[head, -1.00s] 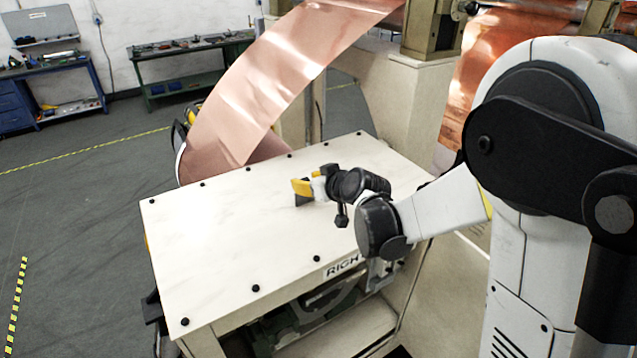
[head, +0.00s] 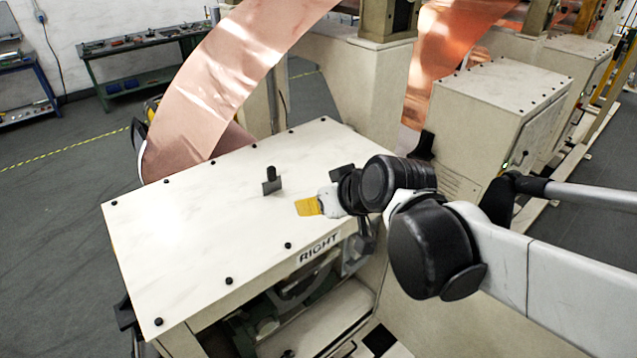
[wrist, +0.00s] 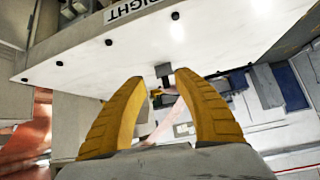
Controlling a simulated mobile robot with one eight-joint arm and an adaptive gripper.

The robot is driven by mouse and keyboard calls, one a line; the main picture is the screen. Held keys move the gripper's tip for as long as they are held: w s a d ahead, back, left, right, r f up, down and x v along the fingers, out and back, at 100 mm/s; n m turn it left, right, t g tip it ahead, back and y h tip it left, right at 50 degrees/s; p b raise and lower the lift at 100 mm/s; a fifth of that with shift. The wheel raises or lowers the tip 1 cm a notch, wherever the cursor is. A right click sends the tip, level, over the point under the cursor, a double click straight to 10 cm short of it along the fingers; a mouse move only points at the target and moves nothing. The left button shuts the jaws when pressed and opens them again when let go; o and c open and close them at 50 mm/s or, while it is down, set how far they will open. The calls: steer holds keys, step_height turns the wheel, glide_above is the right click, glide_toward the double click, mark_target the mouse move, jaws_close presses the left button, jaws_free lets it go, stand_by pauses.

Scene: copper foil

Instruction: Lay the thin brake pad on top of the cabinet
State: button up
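The small dark brake pad (head: 271,187) is on the white cabinet top (head: 190,240), right of its middle, with a short dark upright part showing behind it. I cannot tell whether it lies flat or stands on edge. My gripper (head: 304,207), with yellow fingers, is to the right of the pad and apart from it, over the cabinet's right part. In the wrist view the fingers are spread with nothing between them, and the dark pad (wrist: 163,71) shows beyond the fingertips.
Small black bolts line the cabinet top's edges, and a RIGHT label (head: 319,247) is on its front. A copper foil strip (head: 220,85) comes down behind the cabinet. Another white cabinet (head: 505,90) stands at the right. The top's left part is clear.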

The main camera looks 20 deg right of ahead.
steer(key=s+d+f+m+g+h, duration=0.1)
steer(key=s+d, duration=0.1)
steer(key=s, duration=0.4)
steer(key=s+d+f+m+g+h, duration=0.1)
steer(key=s+d, duration=0.1)
steer(key=s, duration=0.4)
steer(key=shift+d+m+h, duration=0.3)
steer(key=shift+d+h, duration=0.1)
steer(key=shift+f, duration=0.2)
step_height(320, 180, down, 32)
steer(key=b, duration=3.2)
steer(key=shift+r, duration=0.1)
